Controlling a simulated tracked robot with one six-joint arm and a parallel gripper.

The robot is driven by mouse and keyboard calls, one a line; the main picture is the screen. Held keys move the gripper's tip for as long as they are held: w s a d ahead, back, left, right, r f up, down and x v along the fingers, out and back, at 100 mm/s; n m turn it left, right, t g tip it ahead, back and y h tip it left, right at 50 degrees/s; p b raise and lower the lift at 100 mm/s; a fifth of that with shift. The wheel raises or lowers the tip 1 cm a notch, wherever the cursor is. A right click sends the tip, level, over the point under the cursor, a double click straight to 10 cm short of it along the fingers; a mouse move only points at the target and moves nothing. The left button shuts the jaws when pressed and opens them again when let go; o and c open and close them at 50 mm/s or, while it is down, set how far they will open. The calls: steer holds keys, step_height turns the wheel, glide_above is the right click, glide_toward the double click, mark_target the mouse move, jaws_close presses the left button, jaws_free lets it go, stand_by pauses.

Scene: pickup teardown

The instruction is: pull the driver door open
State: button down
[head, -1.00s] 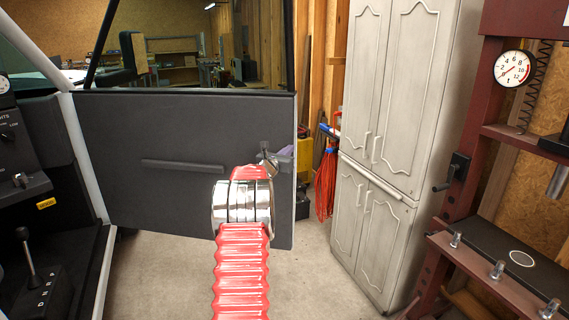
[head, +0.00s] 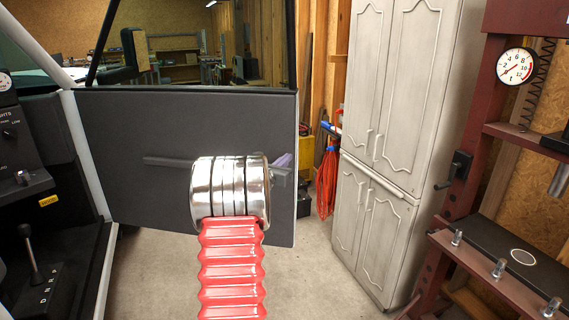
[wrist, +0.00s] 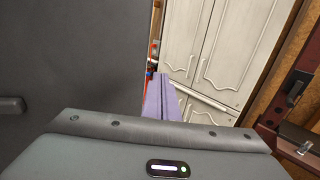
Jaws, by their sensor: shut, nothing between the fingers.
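The driver door (head: 140,125) is a dark grey panel with a window frame above it. It stands swung out from the cab, showing its inner face with a dark pull bar; the door also fills the left of the wrist view (wrist: 70,60). My gripper (head: 284,161) is at the door's free right edge, partly hidden behind my silver wrist. In the wrist view its purple fingers (wrist: 162,98) are together and empty, pointing away just right of the door face. I cannot tell whether they touch the door.
A tall white cabinet (head: 380,110) stands right of the door, with a red press (head: 475,130) beyond it. A red cable bundle (head: 327,180) hangs behind the door edge. The cab's dash and shifter (head: 38,262) are at left. Concrete floor (head: 160,275) below the door is clear.

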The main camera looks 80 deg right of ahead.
steer(key=shift+a, duration=1.05)
